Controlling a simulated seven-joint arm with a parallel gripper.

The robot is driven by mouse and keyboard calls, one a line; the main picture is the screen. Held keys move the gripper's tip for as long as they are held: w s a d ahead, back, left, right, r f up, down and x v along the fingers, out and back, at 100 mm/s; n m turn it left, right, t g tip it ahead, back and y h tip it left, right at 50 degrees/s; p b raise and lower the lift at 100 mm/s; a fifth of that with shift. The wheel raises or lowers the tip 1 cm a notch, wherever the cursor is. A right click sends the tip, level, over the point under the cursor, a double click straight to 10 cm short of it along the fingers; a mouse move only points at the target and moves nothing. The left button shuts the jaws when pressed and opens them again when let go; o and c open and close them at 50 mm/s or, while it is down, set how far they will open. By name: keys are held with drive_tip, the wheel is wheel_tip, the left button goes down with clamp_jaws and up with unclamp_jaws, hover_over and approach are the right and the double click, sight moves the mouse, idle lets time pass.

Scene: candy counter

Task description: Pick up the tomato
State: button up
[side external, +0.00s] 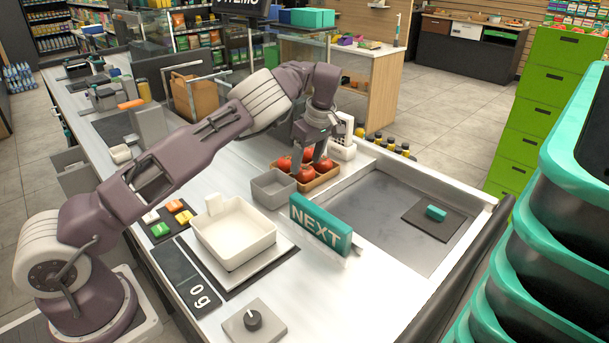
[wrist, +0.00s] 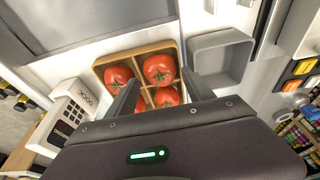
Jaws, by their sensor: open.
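Several red tomatoes sit in a divided wooden crate (side external: 322,184); one is the front tomato (side external: 303,174) and one the right tomato (side external: 324,166). In the wrist view the crate (wrist: 100,63) holds a left tomato (wrist: 118,77), an upper right tomato (wrist: 158,70) and a lower right tomato (wrist: 166,97). Another in the near left compartment is partly hidden by a finger and my gripper's body. My gripper (wrist: 161,78) points down over the crate, open, its fingers apart on either side of the right-hand tomatoes. In the side view my gripper (side external: 309,158) is low among the tomatoes. Contact cannot be told.
An empty grey bin (side external: 273,189) stands beside the crate. A teal NEXT sign (side external: 320,224) and a white tray (side external: 235,232) on a scale are nearer the camera. A white device (side external: 343,140) stands behind the crate. The counter right of the NEXT sign is mostly clear.

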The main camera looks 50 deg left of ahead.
sight(306, 168)
drive_tip(key=shift+x, duration=1)
drive_tip(key=c, duration=1.2)
drive_tip(key=s+r+n+g, duration=0.1)
drive_tip(key=s+r+n, duration=0.35)
drive_tip(key=r, duration=0.75)
drive_tip(key=s+d+n+h, duration=0.1)
drive_tip(key=s+d+n, duration=0.2)
drive_tip(key=s+n, duration=0.4)
drive_tip(key=s+d+r+n+g+h, duration=0.1)
drive_tip(key=s+d+n+h, duration=0.1)
drive_tip(key=s+n, duration=0.5)
drive_tip(key=s+d+r+n+h, duration=0.1)
drive_tip(key=s+d+n, duration=0.3)
drive_tip(key=s+n, duration=0.4)
drive_tip(key=shift+s+d+r+h, duration=0.15)
drive_tip(key=shift+s+h, duration=0.2)
drive_tip(key=shift+s, duration=0.35)
drive_tip(key=shift+s+r+h, duration=0.1)
drive_tip(key=shift+s+h, duration=0.25)
drive_tip(key=shift+s, duration=0.35)
